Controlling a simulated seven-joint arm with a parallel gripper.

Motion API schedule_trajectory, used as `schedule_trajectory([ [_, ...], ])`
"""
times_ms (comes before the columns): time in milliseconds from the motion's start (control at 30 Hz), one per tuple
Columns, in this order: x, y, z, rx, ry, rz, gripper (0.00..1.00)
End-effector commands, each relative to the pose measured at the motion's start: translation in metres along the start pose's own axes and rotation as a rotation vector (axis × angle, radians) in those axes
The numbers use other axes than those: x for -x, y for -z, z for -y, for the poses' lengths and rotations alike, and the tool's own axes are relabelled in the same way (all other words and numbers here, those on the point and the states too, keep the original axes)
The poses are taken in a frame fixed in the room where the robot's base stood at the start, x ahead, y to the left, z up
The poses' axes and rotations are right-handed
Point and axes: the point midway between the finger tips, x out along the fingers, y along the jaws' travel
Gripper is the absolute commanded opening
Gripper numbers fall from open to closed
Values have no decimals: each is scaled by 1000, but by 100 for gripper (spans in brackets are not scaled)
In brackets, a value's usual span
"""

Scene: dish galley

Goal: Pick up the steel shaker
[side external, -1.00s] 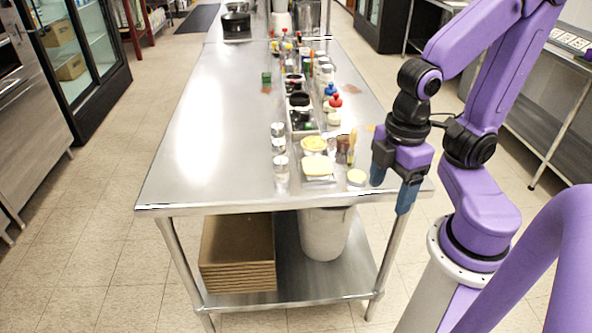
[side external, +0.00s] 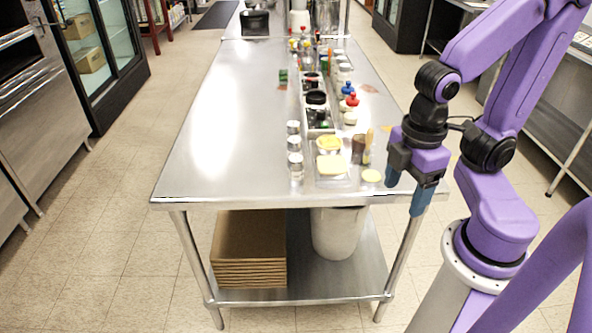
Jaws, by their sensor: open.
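Several small steel-topped cylinders stand in a short row left of the trays. The nearest of them, a steel shaker (side external: 296,165), is close to the front edge of the table; I cannot tell which one the task means. My gripper (side external: 406,196) is open and empty, fingers pointing down, at the right front corner of the table. It is well to the right of the cylinders, apart from them, with trays and jars in between.
The steel table (side external: 225,150) is clear on its left side. A tray (side external: 333,183) with yellow items, a brown jar (side external: 358,150), a pale yellow lid (side external: 371,176) and red-capped bottles (side external: 352,99) lie between. Below are a stack of cardboard (side external: 250,250) and a bin (side external: 338,235).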

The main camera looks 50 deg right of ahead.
Motion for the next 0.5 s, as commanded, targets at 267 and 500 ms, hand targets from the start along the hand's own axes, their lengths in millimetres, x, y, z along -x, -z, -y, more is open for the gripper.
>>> schedule_trajectory([
  [267,-29,5,-26,146,-149,283,71],
  [500,-52,17,-58,326,-337,573,71],
])
